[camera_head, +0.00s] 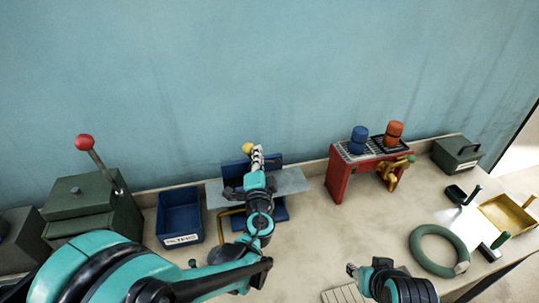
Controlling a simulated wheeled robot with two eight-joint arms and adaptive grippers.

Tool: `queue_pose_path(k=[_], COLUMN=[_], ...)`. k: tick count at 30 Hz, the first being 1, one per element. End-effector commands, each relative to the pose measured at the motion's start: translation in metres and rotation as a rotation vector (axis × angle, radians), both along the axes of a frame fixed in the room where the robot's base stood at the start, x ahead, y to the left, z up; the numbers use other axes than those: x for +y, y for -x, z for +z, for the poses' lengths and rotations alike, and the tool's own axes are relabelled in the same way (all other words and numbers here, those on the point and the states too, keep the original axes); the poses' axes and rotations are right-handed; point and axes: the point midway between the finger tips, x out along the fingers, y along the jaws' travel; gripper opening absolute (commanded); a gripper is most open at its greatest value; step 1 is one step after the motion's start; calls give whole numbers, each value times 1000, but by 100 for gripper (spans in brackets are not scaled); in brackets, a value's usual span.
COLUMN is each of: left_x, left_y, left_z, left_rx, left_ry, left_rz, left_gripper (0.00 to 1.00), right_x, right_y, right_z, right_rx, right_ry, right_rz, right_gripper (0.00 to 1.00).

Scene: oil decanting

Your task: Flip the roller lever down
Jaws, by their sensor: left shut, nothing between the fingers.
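A blue device (281,210) with a grey plate (290,181) stands against the wall at the middle of the bench. A yellow ball knob (248,148) shows at its top, and a yellow bent bar (226,212) at its front left. I take this knob for the lever's end; its shaft is hidden behind my gripper. My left gripper (257,154) is shut and empty, reaching up over the device, with its fingertips beside the knob; I cannot tell whether they touch. My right gripper (352,270) is low over the front of the bench, away from the device; its jaw state is unclear.
A green box (90,195) with a red-knobbed lever (85,142) and a blue bin (180,215) stand left. A red stand (340,178) holds blue (359,139) and orange (394,133) containers. A green ring (415,245) and yellow tray (508,216) lie right.

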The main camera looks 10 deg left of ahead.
Motion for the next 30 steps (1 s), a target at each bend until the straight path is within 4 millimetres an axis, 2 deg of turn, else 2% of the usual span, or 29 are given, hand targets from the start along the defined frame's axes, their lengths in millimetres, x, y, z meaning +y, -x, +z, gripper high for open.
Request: queue_pose_path(k=[3,12,30], left_x=[10,24,32], left_y=[4,10,12], left_z=[-11,-24,-29], left_rx=[0,1,0], left_ry=[-1,-2,1], left_rz=[1,1,9], left_gripper=[0,0,0], right_x=[0,0,0], right_y=[0,0,0], right_z=[-12,-24,-28], right_rx=[0,0,0], right_ry=[0,0,0], right_rz=[0,0,0], right_gripper=[40,40,40])
